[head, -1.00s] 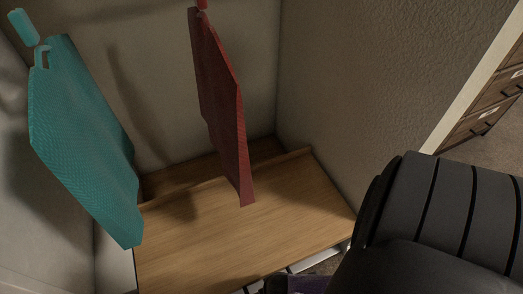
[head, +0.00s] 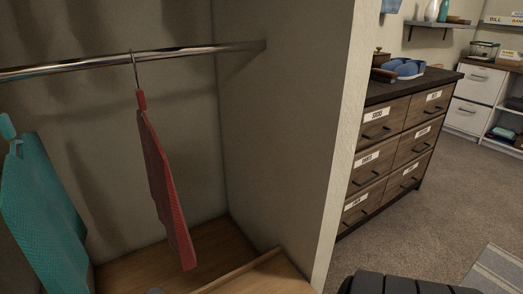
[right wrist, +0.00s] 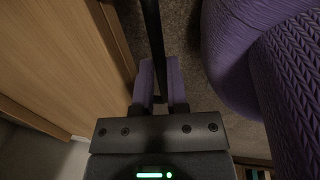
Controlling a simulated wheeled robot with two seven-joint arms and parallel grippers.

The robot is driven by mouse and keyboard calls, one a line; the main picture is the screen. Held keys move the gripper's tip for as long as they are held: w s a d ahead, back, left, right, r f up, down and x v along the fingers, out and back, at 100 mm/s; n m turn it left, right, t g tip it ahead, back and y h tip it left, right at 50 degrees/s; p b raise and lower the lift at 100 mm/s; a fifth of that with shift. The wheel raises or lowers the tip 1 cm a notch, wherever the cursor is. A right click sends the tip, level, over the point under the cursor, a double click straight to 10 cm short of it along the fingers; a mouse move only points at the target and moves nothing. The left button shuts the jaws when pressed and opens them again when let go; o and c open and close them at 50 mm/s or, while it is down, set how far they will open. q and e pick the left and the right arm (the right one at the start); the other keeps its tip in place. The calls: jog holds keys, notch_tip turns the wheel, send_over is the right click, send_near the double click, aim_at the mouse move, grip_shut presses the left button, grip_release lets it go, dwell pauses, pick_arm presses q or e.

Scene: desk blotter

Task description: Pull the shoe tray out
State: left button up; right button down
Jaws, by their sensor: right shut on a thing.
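The wooden shoe tray (head: 278,279) shows only in part at the bottom of the head view, its raised back rim crossing the closet floor. Bare wooden floor lies behind that rim. In the right wrist view the tray's light wood (right wrist: 62,60) is at the left. My right gripper (right wrist: 160,70) is shut on a dark bar-shaped handle (right wrist: 151,28), which runs between its purple fingers. The tray's front and the right gripper are out of the head view. My left gripper is in neither view.
A red hanging piece (head: 165,190) and a teal one (head: 42,215) hang above the tray from a metal rail (head: 190,52). The closet's side wall (head: 275,130) stands at the right. A labelled drawer dresser (head: 390,145) is beyond it, with open carpet (head: 430,215) in front.

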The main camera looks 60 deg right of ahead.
jog(key=c, duration=0.6)
grip_release()
jog(key=shift+c, duration=0.2)
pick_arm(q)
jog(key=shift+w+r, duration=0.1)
pick_arm(e)
jog(key=shift+r, duration=0.1)
pick_arm(q)
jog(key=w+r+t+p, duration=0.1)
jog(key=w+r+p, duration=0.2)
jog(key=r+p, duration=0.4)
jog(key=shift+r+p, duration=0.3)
jog(key=shift+p, duration=0.7)
pick_arm(e)
notch_tip(320, 180, up, 10)
jog(key=s+a, duration=0.1)
jog(key=shift+s+f, duration=0.2)
jog(key=shift+s, duration=0.05)
